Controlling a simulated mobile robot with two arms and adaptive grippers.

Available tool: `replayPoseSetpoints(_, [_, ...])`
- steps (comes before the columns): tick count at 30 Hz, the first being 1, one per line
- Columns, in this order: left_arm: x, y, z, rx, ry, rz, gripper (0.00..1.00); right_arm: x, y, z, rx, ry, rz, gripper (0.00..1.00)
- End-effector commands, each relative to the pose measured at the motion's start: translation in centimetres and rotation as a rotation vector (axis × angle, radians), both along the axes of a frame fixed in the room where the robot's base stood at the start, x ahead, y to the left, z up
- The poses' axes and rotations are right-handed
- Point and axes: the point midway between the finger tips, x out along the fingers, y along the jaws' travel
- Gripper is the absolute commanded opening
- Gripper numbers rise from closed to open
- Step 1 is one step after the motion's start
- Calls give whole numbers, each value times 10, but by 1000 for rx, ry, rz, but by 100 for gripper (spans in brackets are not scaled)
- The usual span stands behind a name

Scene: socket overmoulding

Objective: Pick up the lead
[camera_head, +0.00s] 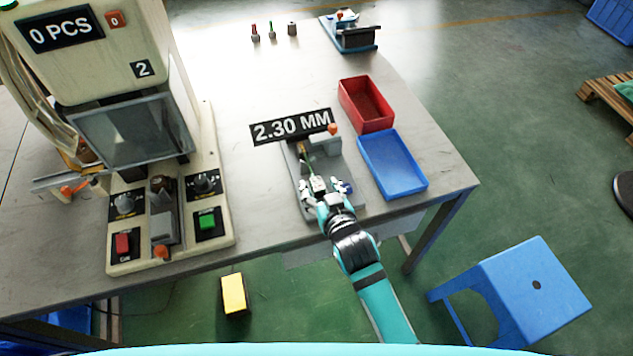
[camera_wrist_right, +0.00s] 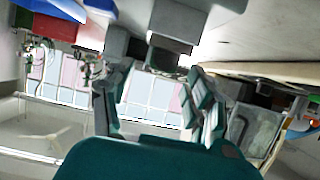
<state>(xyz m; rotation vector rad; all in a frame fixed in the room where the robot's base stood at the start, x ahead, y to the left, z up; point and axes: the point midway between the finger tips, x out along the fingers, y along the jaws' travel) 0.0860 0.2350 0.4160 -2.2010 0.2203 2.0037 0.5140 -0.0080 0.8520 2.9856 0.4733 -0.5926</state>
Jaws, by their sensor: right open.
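My right gripper (camera_head: 326,190) is open over the near part of a grey gauge fixture (camera_head: 330,172) on the table, below a "2.30 MM" display. A thin yellow-green strand (camera_head: 308,162), which looks like part of the lead, runs along the fixture toward the gripper. A small pale piece (camera_head: 318,184) shows between the fingers; I cannot tell whether they touch it. In the right wrist view the open fingers (camera_wrist_right: 158,105) stand apart, with a grey block (camera_wrist_right: 170,50) beyond them. The lead cannot be made out there. My left gripper is not in view.
A red tray (camera_head: 347,98) and a blue tray (camera_head: 368,150) lie right of the fixture. A moulding machine (camera_head: 218,160) with red and green buttons stands at left. Small parts (camera_head: 272,36) and another fixture (camera_head: 352,36) are at the back. A blue stool (camera_head: 515,290) stands on the floor.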

Motion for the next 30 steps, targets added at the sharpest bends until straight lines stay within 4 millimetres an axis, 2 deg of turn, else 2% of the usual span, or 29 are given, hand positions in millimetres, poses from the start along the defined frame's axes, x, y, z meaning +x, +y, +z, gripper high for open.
replayPoseSetpoints(1, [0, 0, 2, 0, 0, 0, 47, 8, 3, -1, 0, -1, 0, 56])
replayPoseSetpoints(5, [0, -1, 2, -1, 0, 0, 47, 20, 6, -8, 0, 0, 0, 56])
replayPoseSetpoints(13, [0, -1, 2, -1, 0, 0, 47, 22, 7, -9, 0, 0, 0, 56])
replayPoseSetpoints(26, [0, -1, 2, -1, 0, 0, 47, 22, 7, -9, 0, 0, 0, 0])
replayPoseSetpoints(30, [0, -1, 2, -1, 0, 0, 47, 22, 7, -9, 0, -1, 0, 0])
